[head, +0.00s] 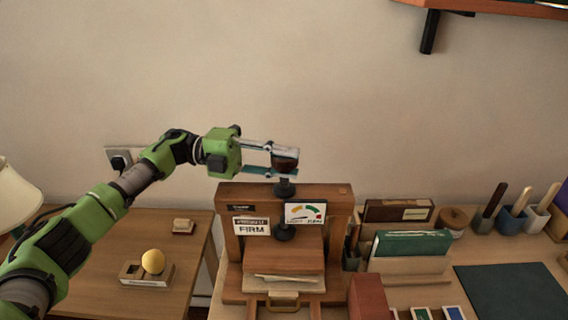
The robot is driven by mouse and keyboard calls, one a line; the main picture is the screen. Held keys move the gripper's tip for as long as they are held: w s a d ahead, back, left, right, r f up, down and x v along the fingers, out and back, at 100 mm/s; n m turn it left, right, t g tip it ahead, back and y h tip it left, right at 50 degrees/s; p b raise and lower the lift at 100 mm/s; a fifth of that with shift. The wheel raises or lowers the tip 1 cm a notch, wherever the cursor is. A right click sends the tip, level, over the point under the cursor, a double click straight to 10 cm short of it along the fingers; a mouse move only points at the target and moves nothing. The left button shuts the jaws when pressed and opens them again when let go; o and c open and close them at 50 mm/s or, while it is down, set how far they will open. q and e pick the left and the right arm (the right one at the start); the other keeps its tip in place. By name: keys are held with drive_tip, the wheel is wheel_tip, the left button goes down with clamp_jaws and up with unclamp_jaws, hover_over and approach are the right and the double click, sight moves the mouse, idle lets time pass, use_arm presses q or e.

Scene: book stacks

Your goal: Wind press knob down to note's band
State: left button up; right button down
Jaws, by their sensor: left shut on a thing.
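A wooden book press (229,194) stands at the centre. My left gripper (284,160) reaches in from the left above its top beam and is shut on the dark press knob (285,165). The knob sits on a dark screw (285,188) that passes down through the beam. A white note (251,227) on the beam's left reads "FIRM" in its lower line. A dial gauge (306,213) with coloured bands is on the right; its needle is too small to read surely. The pressing board (283,252) lies over a book or papers (286,279). My right gripper does not show.
Right of the press are a green book (411,243), several pots with tools (511,218) and a dark mat (513,292). A shelf (500,8) overhangs top right.

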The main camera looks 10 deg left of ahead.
use_arm(q)
drive_tip(key=shift+w+r, duration=0.15)
drive_tip(key=shift+r, duration=0.6)
drive_tip(key=o, duration=0.9)
drive_tip(key=shift+f, duration=0.15)
drive_tip(key=shift+a, duration=0.1)
drive_tip(key=a, duration=1.1)
drive_tip(key=shift+a+f, duration=0.15)
drive_tip(key=shift+a, duration=0.25)
